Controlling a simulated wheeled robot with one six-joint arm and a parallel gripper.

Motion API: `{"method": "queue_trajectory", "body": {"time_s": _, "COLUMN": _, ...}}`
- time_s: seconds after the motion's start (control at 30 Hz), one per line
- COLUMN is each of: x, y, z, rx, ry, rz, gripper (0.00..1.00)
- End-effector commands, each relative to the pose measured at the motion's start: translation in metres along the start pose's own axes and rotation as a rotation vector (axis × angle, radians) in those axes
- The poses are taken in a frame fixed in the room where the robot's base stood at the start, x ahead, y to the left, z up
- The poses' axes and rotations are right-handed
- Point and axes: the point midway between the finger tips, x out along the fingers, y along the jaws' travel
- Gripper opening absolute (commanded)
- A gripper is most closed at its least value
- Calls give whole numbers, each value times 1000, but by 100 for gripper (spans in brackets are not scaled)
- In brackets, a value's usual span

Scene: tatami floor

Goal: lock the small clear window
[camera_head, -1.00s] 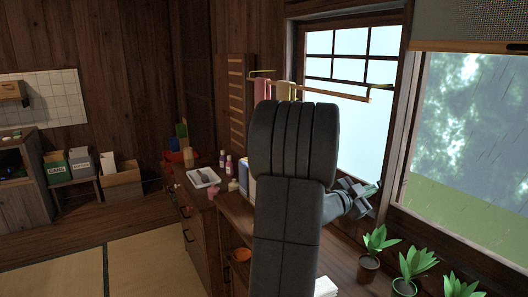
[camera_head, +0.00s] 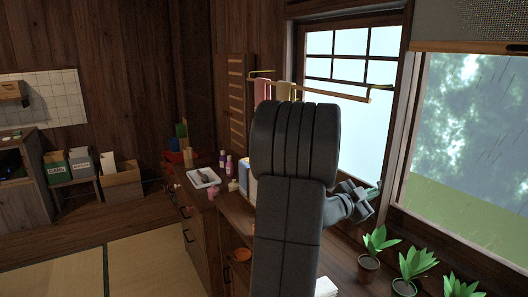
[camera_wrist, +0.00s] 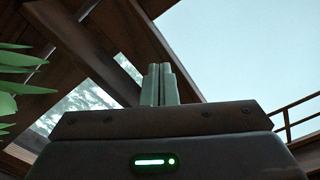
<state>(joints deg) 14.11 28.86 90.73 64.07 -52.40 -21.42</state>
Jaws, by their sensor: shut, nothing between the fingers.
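A clear window (camera_head: 465,140) at the right of the head view shows trees and rain outside. Left of it is a paler, frosted-looking window (camera_head: 360,125) with dark bars across its top. I cannot tell for sure which one is the small clear window, and no lock can be made out. My gripper (camera_head: 376,188) is in front of the post between the two windows, above the plants. In the wrist view my gripper's fingers (camera_wrist: 160,70) are together and empty, pointing toward dark wooden framing. Clear panes with foliage behind (camera_wrist: 85,105) show left of them. Contact with the frame cannot be judged.
Several potted plants (camera_head: 378,243) stand on the sill below my gripper; leaves (camera_wrist: 12,85) edge into the wrist view. A rail (camera_head: 325,88) with hanging cloths crosses the frosted window. A blind (camera_head: 470,25) hangs above the right window. My arm hides part of the counter.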

Motion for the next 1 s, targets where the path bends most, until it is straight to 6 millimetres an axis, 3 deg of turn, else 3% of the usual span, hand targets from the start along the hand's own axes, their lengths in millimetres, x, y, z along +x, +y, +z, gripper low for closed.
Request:
{"method": "queue_trajectory", "body": {"time_s": 0.7, "x": 0, "y": 9, "z": -2, "rx": 0, "ry": 0, "rz": 0, "gripper": 0}}
{"method": "queue_trajectory", "body": {"time_s": 1.0, "x": 0, "y": 12, "z": 6, "rx": 0, "ry": 0, "rz": 0, "gripper": 0}}
